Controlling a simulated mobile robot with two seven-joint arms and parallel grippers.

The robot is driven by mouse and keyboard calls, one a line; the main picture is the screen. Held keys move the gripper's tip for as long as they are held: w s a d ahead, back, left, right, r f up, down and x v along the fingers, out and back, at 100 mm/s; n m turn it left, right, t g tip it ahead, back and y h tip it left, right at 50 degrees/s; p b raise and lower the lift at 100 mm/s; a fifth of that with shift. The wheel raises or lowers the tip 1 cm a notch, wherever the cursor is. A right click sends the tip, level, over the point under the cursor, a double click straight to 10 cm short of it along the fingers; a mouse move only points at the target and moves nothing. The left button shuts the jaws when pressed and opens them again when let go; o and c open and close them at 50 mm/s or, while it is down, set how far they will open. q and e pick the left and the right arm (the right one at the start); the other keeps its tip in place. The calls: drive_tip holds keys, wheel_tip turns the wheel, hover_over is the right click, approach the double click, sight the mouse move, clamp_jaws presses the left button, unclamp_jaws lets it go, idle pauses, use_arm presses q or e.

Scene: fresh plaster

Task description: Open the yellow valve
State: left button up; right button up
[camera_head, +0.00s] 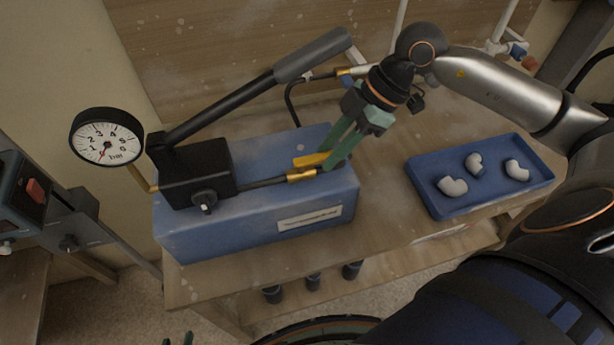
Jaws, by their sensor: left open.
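The yellow valve handle (312,160) sits on a brass fitting (301,175) at the right end of a thin dark pipe, above the blue pump body (255,215). The handle lies nearly in line with the pipe, tilted slightly up to the right. My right gripper (328,160) has its green fingertips at the right end of the handle. The fingers show a gap, but I cannot tell whether they touch or clamp the handle. My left gripper (178,341) shows only its green fingertips at the bottom edge, apart and away from the pump.
A dial gauge (106,137) stands left of the black pump block (195,172). A long pump lever (250,90) slants above the pump. A blue tray (435,198) with white elbow fittings (474,163) lies right on the wooden bench (390,235). A wooden board stands behind.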

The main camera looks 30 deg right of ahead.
clamp_jaws()
drive_tip(key=shift+w+r+n+g+p, duration=0.2)
drive_tip(key=shift+n+g+p, duration=0.15)
drive_tip(key=shift+p, duration=0.2)
drive_tip(key=shift+f, duration=0.15)
drive_tip(key=shift+d+n, duration=0.1)
drive_tip(key=shift+n, duration=0.15)
drive_tip(key=shift+o, duration=2)
unclamp_jaws()
